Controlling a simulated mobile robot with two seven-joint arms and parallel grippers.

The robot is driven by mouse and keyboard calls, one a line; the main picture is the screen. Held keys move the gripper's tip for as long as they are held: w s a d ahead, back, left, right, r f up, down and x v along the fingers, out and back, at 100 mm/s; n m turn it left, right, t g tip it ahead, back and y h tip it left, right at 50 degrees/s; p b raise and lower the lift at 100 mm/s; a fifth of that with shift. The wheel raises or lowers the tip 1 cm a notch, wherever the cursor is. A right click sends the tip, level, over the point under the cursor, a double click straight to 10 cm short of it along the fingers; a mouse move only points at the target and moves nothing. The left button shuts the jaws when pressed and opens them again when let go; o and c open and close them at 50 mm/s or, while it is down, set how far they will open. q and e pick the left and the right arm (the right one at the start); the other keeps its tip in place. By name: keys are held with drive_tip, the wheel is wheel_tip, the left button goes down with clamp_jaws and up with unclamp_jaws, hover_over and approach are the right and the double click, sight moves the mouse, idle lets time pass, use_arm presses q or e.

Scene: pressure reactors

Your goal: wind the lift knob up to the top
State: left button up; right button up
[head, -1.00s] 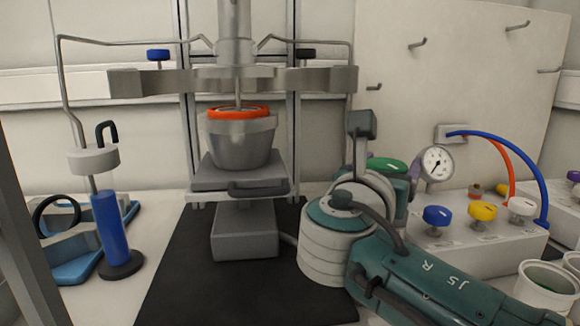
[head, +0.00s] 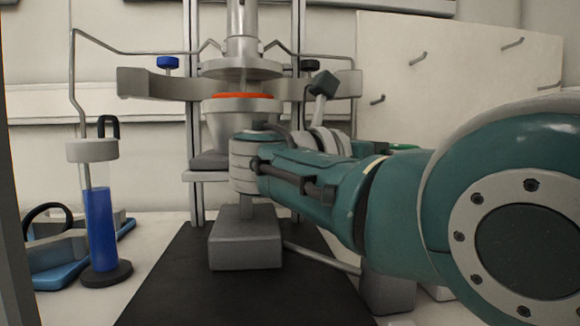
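I cannot make out the lift knob; my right arm covers the area at the right of the lift. The lift platform (head: 208,160) carries a grey metal vessel (head: 218,120) with an orange ring (head: 245,96) on its rim. The ring is a small gap below the metal reactor head (head: 240,69). A thin column shows between the platform and the grey lift base (head: 245,245). My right arm crosses from the right in front of the vessel and platform. Its fingers are hidden behind its own links. My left gripper is out of view.
A pegboard (head: 450,50) is behind at the right. The black mat (head: 180,285) is clear at front left.

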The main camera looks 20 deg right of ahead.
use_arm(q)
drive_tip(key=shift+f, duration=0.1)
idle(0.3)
use_arm(e)
drive_tip(key=o, duration=1.3)
drive_tip(key=shift+d, duration=0.1)
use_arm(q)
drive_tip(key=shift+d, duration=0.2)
